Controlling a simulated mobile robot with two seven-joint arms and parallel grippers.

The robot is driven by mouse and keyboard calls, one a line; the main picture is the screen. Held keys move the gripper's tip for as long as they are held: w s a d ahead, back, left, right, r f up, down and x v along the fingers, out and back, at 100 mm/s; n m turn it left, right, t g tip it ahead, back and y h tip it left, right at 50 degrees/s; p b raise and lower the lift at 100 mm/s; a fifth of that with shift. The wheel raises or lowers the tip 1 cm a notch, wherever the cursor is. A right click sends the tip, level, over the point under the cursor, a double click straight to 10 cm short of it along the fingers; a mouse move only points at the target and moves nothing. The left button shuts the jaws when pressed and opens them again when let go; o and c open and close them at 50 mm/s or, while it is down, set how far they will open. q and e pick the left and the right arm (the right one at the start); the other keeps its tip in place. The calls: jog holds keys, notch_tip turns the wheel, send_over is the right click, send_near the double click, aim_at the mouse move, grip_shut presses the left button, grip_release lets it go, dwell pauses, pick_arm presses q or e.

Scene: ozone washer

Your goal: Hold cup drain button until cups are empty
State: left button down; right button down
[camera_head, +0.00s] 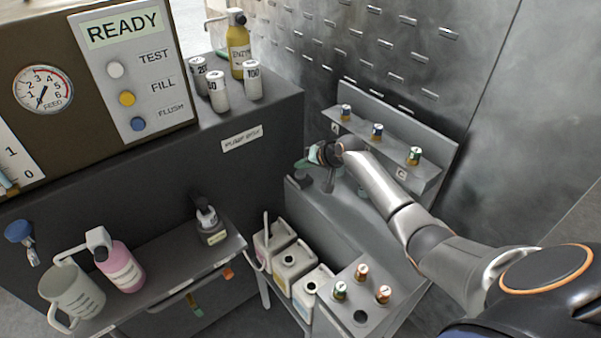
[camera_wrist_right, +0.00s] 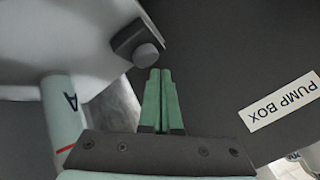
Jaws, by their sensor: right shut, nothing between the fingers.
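My right gripper (camera_head: 307,163) reaches in from the right, over the grey bench by the pump box wall. Its green fingers are shut and empty. In the right wrist view the fingertips (camera_wrist_right: 160,72) are just below a round grey button (camera_wrist_right: 147,55) on a dark block (camera_wrist_right: 130,38). I cannot tell whether they touch it. A pale cup-like cylinder marked "A" (camera_wrist_right: 64,108), with a red line, stands left of the fingers in that view; its contents cannot be seen. In the head view my arm hides much of this area. My left gripper is not in view.
The pump box (camera_head: 243,139) stands left of my right gripper, with white canisters and a yellow bottle (camera_head: 239,50) on top. A shelf with several capped vials (camera_head: 377,131) is behind my forearm. Jugs (camera_head: 293,262) and more vials (camera_head: 361,271) are in front.

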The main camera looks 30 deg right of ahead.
aim_at(302, 175)
jog(key=shift+f, duration=0.35)
jog(key=shift+f+b, duration=0.45)
jog(key=shift+f, duration=0.2)
dwell(1.6)
jog(key=shift+r, duration=0.15)
dwell(1.2)
jog(key=shift+r+p, duration=0.9)
jog(key=shift+p, duration=0.15)
notch_tip(302, 175, up, 5)
jog(key=p, duration=0.5)
jog(key=shift+r, duration=0.1)
